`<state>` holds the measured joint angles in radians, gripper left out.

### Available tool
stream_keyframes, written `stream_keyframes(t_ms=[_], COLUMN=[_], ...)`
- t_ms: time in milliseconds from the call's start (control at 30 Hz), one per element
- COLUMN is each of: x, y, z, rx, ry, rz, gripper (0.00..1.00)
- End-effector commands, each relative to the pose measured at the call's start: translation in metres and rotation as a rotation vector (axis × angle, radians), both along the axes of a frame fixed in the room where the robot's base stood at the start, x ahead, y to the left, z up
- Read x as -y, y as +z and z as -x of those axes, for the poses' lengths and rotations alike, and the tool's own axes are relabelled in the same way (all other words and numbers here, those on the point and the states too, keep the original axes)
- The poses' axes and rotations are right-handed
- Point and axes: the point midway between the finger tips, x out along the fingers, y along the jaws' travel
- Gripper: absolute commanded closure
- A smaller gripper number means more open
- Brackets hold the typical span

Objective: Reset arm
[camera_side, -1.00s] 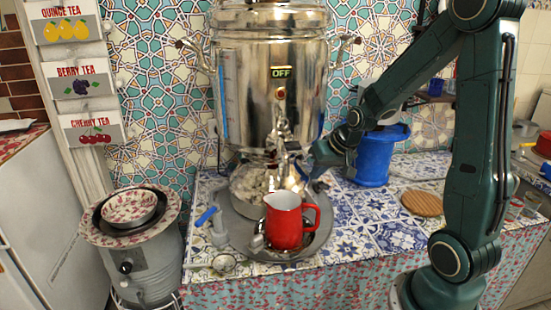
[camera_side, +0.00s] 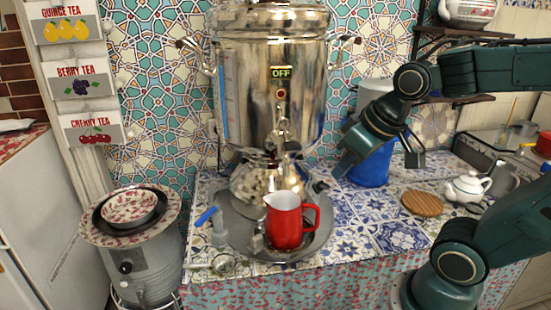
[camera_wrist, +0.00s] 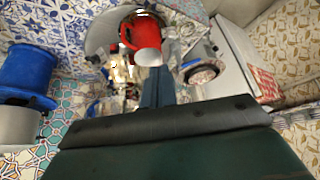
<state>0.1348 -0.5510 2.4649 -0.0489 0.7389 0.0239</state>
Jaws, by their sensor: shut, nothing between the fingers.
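My gripper (camera_side: 322,186) is shut and empty. In the side view it points down and left, in front of the samovar's lower right and above the tiled counter. Its closed fingers also show in the wrist view (camera_wrist: 158,85). The silver samovar (camera_side: 300,110) stands at the back of the counter with an OFF sign on its front. A red pitcher (camera_side: 284,224) stands upright on the round metal tray (camera_side: 322,238) below the samovar's tap, left of and below my gripper. The pitcher also shows in the wrist view (camera_wrist: 128,35). A white teapot (camera_side: 466,187) stands at the right.
A blue bucket (camera_side: 372,172) stands behind my wrist. A wooden disc (camera_side: 422,203) lies on the counter between bucket and teapot. A strainer (camera_side: 224,264) lies at the counter's front left. A patterned bowl (camera_side: 130,208) sits on a heater. Shelves hang at upper right.

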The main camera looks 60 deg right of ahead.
Motion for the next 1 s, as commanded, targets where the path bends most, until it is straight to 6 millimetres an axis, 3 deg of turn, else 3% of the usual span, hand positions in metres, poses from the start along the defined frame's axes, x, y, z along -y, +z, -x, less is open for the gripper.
stream_keyframes(t_ms=[200, 367, 1000], x=[-0.016, -0.020, -0.021], y=[0.010, 0.011, 0.011], z=[0.035, 0.049, 0.052], rx=[0.006, 0.002, 0.001], ry=[0.078, 0.105, 0.110], rz=[0.021, 0.027, 0.028], gripper=[1.00, 1.00, 1.00])
